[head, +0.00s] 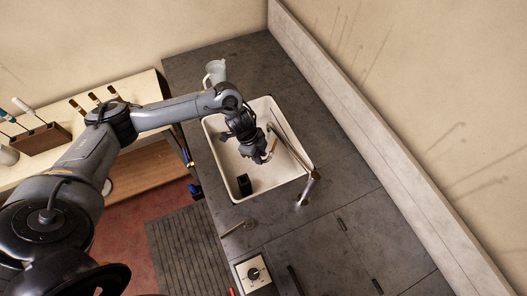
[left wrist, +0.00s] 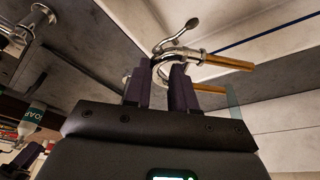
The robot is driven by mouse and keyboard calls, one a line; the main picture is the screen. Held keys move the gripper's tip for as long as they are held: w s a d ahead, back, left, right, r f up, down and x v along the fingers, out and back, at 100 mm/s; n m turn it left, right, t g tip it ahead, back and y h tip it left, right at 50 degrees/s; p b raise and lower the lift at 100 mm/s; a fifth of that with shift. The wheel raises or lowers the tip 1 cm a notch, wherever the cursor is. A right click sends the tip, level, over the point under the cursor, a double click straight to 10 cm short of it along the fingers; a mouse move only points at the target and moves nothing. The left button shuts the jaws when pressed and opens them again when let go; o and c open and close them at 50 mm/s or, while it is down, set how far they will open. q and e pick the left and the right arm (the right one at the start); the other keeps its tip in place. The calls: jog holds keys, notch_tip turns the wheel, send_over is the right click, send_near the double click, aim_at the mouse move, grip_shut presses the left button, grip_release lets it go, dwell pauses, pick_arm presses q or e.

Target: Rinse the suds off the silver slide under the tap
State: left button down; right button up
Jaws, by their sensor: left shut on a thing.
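My left gripper (head: 266,158) is over the white sink (head: 222,160), pointing down. In the left wrist view its two dark fingers (left wrist: 160,85) are shut on the silver slide (left wrist: 188,52), a bent silver tube with brass-coloured legs pointing right. The slide shows only as a small brass-coloured bit (head: 272,147) beside the fingers in the head view. The tap (head: 303,190) stands at the sink's right edge, its long spout reaching over the basin near the gripper. I cannot make out suds on the slide. My right gripper is out of view.
A small black object (head: 244,184) is in the sink's near left corner. A pale jug (head: 215,72) stands on the counter behind the sink. A square panel with a dark knob (head: 254,275) is at the near counter edge. The counter right of the tap is clear.

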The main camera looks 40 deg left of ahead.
pick_arm(q)
jog(key=shift+s, duration=0.1)
jog(key=s+d+p, duration=0.4)
jog(key=s+p, duration=0.1)
jog(key=s, duration=0.1)
jog(key=shift+d, duration=0.4)
dwell(0.4)
jog(key=shift+s, duration=0.1)
dwell(0.4)
dwell(0.7)
